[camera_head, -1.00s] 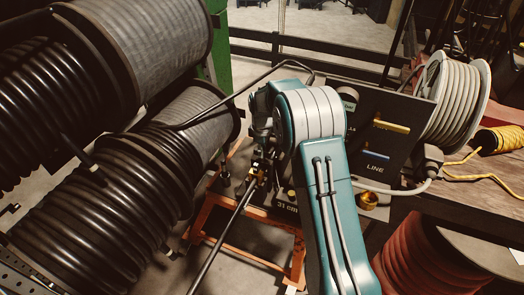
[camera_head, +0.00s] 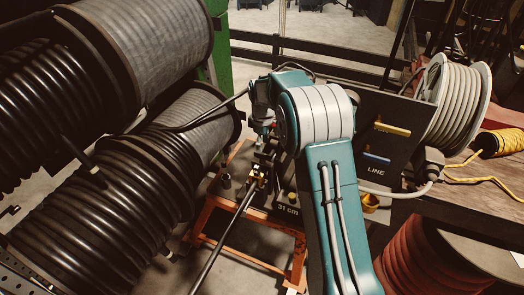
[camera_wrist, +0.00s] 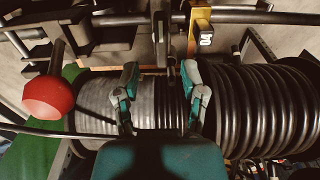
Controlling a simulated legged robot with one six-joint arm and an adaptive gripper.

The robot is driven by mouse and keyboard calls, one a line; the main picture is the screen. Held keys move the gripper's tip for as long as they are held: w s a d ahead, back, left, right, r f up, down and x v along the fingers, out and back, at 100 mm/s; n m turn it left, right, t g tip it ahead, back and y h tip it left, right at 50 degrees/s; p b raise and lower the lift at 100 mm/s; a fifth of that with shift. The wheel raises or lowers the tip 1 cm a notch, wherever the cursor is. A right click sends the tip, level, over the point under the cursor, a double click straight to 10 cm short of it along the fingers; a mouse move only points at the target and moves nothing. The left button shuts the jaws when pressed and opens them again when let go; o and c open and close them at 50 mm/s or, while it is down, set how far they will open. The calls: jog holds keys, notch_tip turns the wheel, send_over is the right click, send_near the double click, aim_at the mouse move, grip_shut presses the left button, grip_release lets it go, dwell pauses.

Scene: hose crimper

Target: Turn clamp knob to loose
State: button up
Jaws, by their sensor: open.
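My gripper (camera_wrist: 161,82) is open in the wrist view, with its two teal and grey fingers apart. A small dark upright part (camera_wrist: 172,73) shows between and just beyond the fingertips; I cannot tell whether it is the clamp knob. Behind it, a dark hose or rod runs across past a brass plate (camera_wrist: 199,28) with a white number tag. In the head view the brass clamp area (camera_head: 257,174) sits just below my gripper, which is small and partly lost against the dark bench there. No contact is visible.
A red ball knob (camera_wrist: 48,97) stands left of my gripper. Large hose reels (camera_head: 95,190) fill the left. A dark panel marked LINE (camera_head: 378,140) stands right, with yellow and blue handles. A white reel (camera_head: 455,100) sits on the wooden bench.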

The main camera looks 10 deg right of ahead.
aim_at(262, 153)
notch_tip(262, 153, up, 7)
jog(key=shift+r, duration=0.15)
dwell(0.5)
